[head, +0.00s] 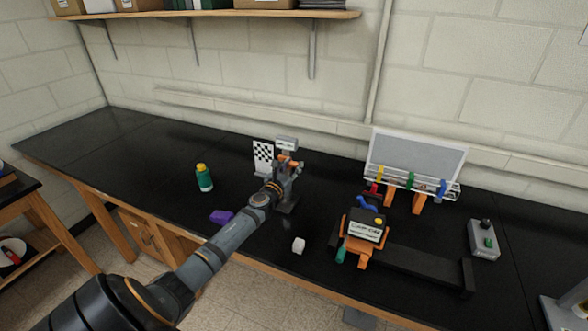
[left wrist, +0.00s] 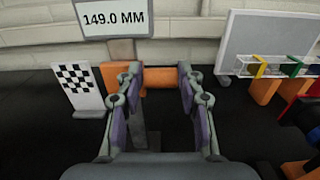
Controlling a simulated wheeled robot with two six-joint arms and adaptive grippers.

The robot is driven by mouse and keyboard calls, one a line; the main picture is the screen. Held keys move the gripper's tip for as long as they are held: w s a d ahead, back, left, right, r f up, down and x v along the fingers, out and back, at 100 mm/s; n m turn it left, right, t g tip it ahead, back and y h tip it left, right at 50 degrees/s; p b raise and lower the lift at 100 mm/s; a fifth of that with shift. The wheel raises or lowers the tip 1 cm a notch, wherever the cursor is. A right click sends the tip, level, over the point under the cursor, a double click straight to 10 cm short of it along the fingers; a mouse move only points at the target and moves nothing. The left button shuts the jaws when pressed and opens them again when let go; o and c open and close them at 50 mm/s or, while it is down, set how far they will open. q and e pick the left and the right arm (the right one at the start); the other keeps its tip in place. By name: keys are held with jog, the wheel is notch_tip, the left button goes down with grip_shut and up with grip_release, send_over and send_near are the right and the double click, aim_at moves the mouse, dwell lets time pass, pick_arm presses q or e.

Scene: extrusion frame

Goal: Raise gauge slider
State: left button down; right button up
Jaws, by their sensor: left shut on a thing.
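The height gauge stands on the black bench; its display (head: 287,143) is at the top of its post. In the left wrist view the display (left wrist: 112,18) reads 149.0 MM. The orange gauge slider (left wrist: 160,79) has a horizontal bar between the fingers of my left gripper (left wrist: 160,84). In the head view my left gripper (head: 287,170) is at the post, shut on the slider, and partly hides it. The slider sits high on the post, below the display. My right gripper is not in view.
A checkered board (head: 263,156) stands just left of the gauge. An orange-and-black device (head: 363,228) and a rack (head: 415,170) are to the right.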

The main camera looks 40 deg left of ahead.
pick_arm(q)
jog(key=shift+a+r, duration=0.1)
jog(key=shift+d, duration=0.2)
jog(key=c, duration=0.8)
grip_release()
jog(key=shift+a, duration=0.1)
jog(key=shift+c, duration=0.2)
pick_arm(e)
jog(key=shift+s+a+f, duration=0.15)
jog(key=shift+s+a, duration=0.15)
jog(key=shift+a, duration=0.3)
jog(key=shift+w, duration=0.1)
pick_arm(q)
jog(key=shift+s, duration=0.15)
jog(key=v, duration=1.1)
jog(key=shift+s+d, duration=0.3)
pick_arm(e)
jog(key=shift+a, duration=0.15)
